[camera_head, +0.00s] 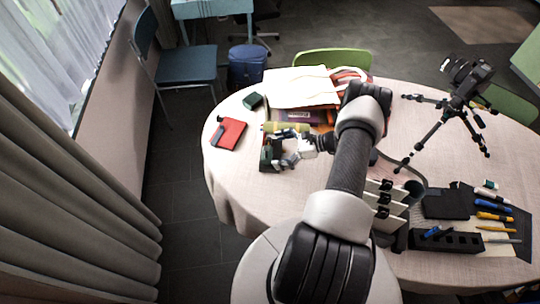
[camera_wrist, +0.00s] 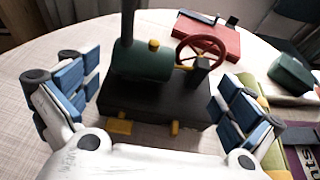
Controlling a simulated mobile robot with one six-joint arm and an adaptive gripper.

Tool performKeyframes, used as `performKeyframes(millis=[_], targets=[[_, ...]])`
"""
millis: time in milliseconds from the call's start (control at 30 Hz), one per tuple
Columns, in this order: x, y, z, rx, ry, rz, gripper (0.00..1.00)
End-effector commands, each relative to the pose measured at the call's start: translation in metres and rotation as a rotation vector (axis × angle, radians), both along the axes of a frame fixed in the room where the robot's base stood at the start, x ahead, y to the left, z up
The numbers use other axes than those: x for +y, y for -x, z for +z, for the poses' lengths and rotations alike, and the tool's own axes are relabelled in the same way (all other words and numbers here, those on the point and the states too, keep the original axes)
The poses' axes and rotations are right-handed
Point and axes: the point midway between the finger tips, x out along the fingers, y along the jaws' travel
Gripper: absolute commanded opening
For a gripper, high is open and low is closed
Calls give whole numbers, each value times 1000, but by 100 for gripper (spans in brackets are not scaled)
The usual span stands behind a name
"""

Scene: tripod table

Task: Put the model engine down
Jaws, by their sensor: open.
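The model engine (camera_wrist: 150,98) stands upright on the light tablecloth in the wrist view. It has a black base, a green boiler with a brass cap, a dark chimney and a red flywheel. In the head view the engine (camera_head: 266,153) shows as a dark shape at the left part of the round table (camera_head: 230,184), partly hidden by my gripper. My gripper (camera_wrist: 158,118) is open, with its blue-padded fingers apart on either side of the engine base. I see gaps between the pads and the base. The gripper also shows in the head view (camera_head: 285,146).
A red book-like object (camera_head: 229,133) and a small dark green box (camera_head: 252,100) lie left of and behind the engine. Books and a white bag (camera_head: 300,87) lie behind. A camera on a tripod (camera_head: 455,105) stands at right. Pens and a black organiser (camera_head: 446,241) occupy the front right.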

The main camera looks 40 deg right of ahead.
Motion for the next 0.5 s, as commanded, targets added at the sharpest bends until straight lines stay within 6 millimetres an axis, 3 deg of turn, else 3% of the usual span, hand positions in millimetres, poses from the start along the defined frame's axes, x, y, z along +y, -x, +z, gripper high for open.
performKeyframes(millis=[267,500], targets=[[4,-4,-3,1,1,0,100],[4,-4,-2,0,0,0,84]])
